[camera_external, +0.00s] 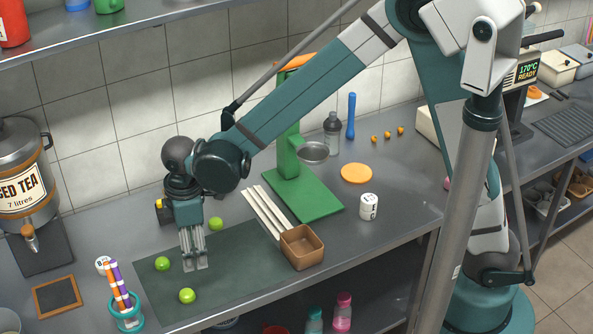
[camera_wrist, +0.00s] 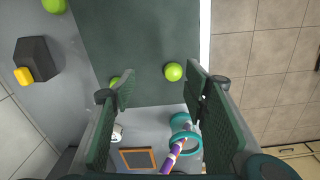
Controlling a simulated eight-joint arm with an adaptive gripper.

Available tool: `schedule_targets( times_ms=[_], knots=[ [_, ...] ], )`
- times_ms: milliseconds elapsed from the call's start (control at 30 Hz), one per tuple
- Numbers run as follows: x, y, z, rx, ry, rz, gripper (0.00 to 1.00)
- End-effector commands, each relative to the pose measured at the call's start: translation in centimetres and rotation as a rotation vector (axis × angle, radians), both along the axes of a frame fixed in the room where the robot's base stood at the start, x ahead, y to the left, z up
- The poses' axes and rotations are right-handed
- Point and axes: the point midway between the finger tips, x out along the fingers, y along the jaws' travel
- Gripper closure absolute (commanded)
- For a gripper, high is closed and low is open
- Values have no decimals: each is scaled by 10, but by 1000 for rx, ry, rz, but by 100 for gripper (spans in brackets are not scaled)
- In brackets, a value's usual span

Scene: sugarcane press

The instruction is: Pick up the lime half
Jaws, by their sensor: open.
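Three green lime pieces show in the external view: one (camera_external: 163,264) on the left of the dark mat (camera_external: 235,265), one (camera_external: 187,296) near its front, one (camera_external: 215,223) at its back edge. I cannot tell which are halves. My gripper (camera_external: 195,264) points down over the mat between the left and front pieces, open and empty. In the wrist view, the front piece (camera_wrist: 173,71) shows between my fingers (camera_wrist: 160,92). The left piece (camera_wrist: 114,82) is partly hidden by the left finger, and the back piece (camera_wrist: 54,5) is at the top left.
A teal-ringed holder with striped straws (camera_external: 126,312) and a small chalkboard (camera_external: 57,296) stand left of the mat. A brown box (camera_external: 302,247), pale sticks (camera_external: 266,212) and a green press (camera_external: 298,190) are to the right. A tea dispenser (camera_external: 22,175) stands far left.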

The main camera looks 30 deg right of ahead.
Motion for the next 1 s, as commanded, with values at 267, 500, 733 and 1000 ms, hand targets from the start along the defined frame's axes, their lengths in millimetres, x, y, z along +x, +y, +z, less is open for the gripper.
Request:
schedule_targets(
  times_ms=[267,500,733,1000],
  knots=[
    [-21,36,-33,-29,24,95,55],
    [-24,41,-38,-34,28,110,55],
    [-24,41,-38,-34,28,110,55],
    [-24,41,-55,-34,28,109,55]
  ],
)
